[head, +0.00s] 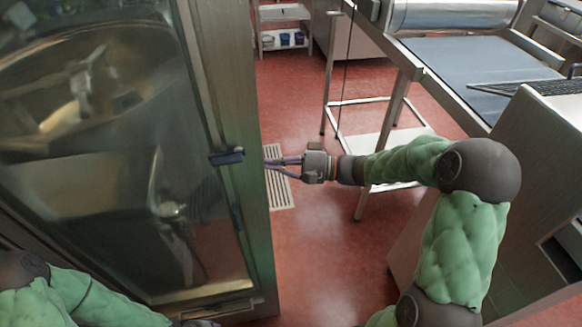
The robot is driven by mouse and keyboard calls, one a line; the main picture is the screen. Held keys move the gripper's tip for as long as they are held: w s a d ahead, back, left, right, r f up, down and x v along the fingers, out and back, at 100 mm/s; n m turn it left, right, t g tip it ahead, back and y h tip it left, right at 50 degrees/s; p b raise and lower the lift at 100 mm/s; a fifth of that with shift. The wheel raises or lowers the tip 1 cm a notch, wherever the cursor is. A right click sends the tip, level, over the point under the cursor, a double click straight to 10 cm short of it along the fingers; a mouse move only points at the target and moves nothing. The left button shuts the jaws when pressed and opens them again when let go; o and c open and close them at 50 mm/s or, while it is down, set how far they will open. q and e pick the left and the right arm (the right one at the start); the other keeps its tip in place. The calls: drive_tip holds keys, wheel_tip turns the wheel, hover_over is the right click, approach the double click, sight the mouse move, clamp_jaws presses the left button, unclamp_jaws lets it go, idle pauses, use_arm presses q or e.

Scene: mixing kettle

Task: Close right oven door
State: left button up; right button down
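The oven door (258,210) fills the left of the head view. It has a large glass pane in a metal frame, and a dark blue latch-like piece (227,157) sits on the frame. The door stands swung out, with red floor past its free edge. My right gripper (271,163) is at that edge, level with the blue piece, its fingers pointing left at the frame. Whether the fingertips touch the door is unclear, and so is their opening. My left arm comes in at the bottom left. Only a dark bit of my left gripper (201,323) shows at the bottom edge.
A metal table frame (395,100) with a lower shelf stands behind my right arm. A conveyor-like grey surface (470,75) and a steel cabinet (500,190) are at the right. A floor drain grate (279,190) lies beside the door. The red floor in the middle is clear.

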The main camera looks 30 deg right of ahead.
drive_tip(key=s+a+b, duration=0.1)
drive_tip(key=s+a, duration=0.1)
drive_tip(key=shift+s+a, duration=0.25)
drive_tip(key=shift+s, duration=0.15)
drive_tip(key=shift+s, duration=0.1)
idle(0.3)
